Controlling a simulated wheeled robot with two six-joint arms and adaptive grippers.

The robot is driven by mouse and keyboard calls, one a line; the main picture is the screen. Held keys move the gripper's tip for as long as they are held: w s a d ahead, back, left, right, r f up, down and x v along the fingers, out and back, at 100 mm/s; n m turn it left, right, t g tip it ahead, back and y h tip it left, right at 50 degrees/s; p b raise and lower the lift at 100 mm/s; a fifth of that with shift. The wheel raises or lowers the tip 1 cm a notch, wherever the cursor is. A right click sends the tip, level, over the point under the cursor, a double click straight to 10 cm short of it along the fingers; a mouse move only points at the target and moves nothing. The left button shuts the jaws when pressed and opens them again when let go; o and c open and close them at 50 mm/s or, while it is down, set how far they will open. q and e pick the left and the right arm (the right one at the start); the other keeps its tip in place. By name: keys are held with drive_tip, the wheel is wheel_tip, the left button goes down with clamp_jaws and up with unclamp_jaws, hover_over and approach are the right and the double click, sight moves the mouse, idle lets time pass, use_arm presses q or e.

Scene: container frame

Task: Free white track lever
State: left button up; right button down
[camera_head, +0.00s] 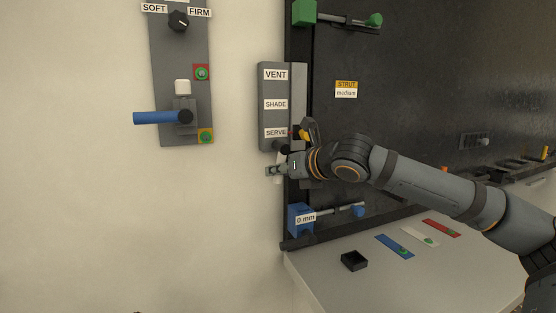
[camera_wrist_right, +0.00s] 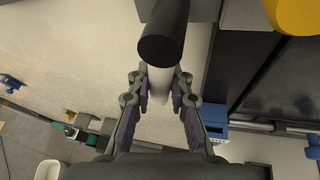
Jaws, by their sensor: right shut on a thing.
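The white track lever (camera_wrist_right: 160,84) hangs down from a black round pivot (camera_wrist_right: 163,38) in the right wrist view. In the head view the lever is mostly hidden by my right gripper (camera_head: 273,171), just under the grey panel labelled VENT, SHADE and SERVE (camera_head: 275,89). My right gripper is shut on the white lever, with one finger on each side of it. The dark pivot (camera_head: 281,147) shows just above the gripper in the head view. My left gripper is not in view.
A blue block marked 0 mm (camera_head: 300,219) sits below the gripper on the dark frame. A blue lever (camera_head: 155,117) is on the left panel, well apart. The counter (camera_head: 330,288) holds a small black box (camera_head: 354,260) and coloured strips. The wall between the panels is clear.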

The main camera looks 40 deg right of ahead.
drive_tip(key=shift+d+r+n+h+p, duration=0.1)
drive_tip(key=shift+d+n+h+p, duration=0.2)
drive_tip(key=shift+n+p, duration=0.1)
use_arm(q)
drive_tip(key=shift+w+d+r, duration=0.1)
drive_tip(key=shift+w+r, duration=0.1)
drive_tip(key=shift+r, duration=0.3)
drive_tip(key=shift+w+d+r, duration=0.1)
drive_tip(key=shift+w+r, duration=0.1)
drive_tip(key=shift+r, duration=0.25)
use_arm(e)
drive_tip(key=shift+s+d+n, duration=0.1)
drive_tip(key=shift+d+n, duration=0.1)
drive_tip(key=shift+n, duration=0.1)
use_arm(q)
drive_tip(key=shift+p, duration=0.3)
use_arm(e)
drive_tip(key=shift+g+h, duration=0.3)
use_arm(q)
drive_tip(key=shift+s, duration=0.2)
